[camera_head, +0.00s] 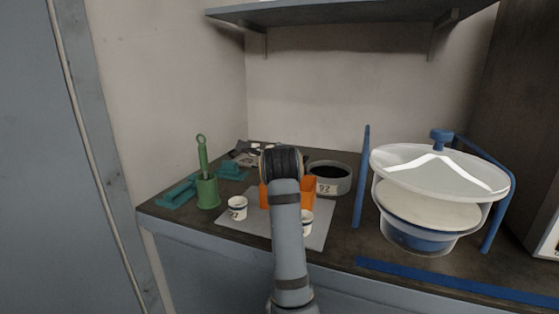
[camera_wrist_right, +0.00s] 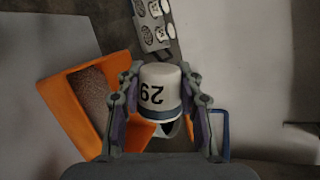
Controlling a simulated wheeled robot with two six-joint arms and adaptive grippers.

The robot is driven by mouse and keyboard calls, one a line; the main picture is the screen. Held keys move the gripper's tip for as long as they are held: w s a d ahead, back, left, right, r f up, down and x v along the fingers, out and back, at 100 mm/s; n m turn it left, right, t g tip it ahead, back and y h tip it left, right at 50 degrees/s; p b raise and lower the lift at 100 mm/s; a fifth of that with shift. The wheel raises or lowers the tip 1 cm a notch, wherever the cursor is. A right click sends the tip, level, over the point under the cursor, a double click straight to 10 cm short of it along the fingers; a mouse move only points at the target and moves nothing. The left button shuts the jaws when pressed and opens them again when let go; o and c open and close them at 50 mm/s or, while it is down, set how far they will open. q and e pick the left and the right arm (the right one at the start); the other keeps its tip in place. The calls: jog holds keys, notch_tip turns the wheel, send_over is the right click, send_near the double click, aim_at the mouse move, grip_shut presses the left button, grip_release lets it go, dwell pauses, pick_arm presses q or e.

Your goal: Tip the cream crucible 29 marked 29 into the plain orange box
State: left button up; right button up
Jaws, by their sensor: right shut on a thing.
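The cream crucible 29 (camera_wrist_right: 158,92) is between the fingers of my right gripper (camera_wrist_right: 160,108) in the right wrist view, its number upside down in the picture. My right gripper is shut on it. The plain orange box (camera_wrist_right: 68,112) lies left of and partly below the crucible there, with a brown speckled patch inside. In the head view the orange box (camera_head: 309,190) shows behind my right arm, which hides much of it and also the held crucible. How far the crucible is tilted I cannot tell. My left gripper is not in view.
Two small white marked cups (camera_head: 237,207) (camera_head: 307,223) stand on a grey mat (camera_head: 258,224). A grey numbered bowl (camera_head: 331,180) stands behind right. A green holder (camera_head: 207,192) with a green-handled tool is at left.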

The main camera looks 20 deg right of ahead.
jog(key=n+p, duration=0.1)
jog(key=p, duration=0.1)
jog(key=g+p, duration=0.1)
jog(key=p, duration=0.2)
jog(key=shift+w+a+r+n+h, duration=0.2)
jog(key=shift+a+r+n+h, duration=0.1)
jog(key=shift+r+n+h, duration=0.1)
jog(key=shift+f+n+g+p, duration=0.15)
jog(key=shift+n+g+p, duration=0.15)
jog(key=shift+w+f+h, duration=0.1)
jog(key=shift+f+h, duration=0.05)
jog(key=shift+h, duration=0.15)
jog(key=shift+a+f, duration=0.1)
jog(key=shift+f, duration=0.1)
